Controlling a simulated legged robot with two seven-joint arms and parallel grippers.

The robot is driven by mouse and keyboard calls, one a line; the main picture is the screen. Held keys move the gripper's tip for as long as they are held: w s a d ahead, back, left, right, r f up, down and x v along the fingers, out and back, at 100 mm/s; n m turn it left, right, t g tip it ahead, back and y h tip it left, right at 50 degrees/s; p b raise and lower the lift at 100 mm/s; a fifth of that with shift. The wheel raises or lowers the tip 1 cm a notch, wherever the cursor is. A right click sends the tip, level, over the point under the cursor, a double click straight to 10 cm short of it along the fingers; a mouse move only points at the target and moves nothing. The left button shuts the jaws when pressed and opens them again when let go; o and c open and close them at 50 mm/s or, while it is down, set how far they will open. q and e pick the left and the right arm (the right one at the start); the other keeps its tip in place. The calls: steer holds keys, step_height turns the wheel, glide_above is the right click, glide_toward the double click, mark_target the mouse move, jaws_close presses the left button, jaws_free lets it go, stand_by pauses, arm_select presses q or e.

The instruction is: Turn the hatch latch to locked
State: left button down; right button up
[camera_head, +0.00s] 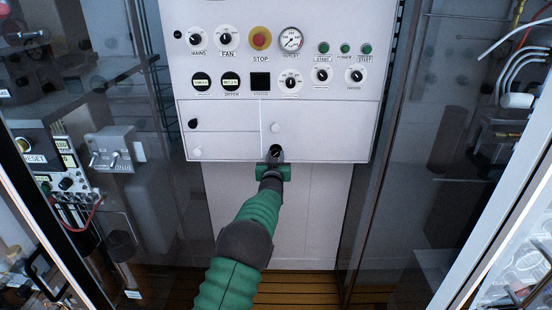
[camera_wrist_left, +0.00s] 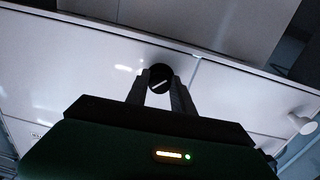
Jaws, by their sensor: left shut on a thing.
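The hatch latch is a small dark round knob (camera_wrist_left: 160,73) with a pale line across its face; in the wrist view the line is tilted, rising to the right. In the head view the latch is at the lower edge of the right-hand hatch door (camera_head: 320,135), mostly hidden by my gripper. My left gripper (camera_head: 275,157) reaches up to it from below. In the wrist view its two dark fingers (camera_wrist_left: 161,88) stand on either side of the latch, shut on it. My right gripper is in neither view.
Above the doors, the white panel holds dials, a red stop button (camera_head: 261,38), a gauge (camera_head: 290,39) and green buttons. A black knob (camera_head: 193,123) and white knobs (camera_head: 275,127) sit on the doors. Glass-like side panels flank it; a grey switch box (camera_head: 113,150) is at left.

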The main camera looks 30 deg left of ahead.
arm_select(q)
steer(key=m, duration=0.4)
steer(key=shift+f, duration=0.1)
steer(key=shift+m+b, duration=0.6)
steer(key=shift+m, duration=1.7)
steer(key=c, duration=1.1)
jaws_free()
steer(key=v, duration=1.6)
steer(key=shift+s+d, duration=0.15)
steer(key=shift+d, duration=0.35)
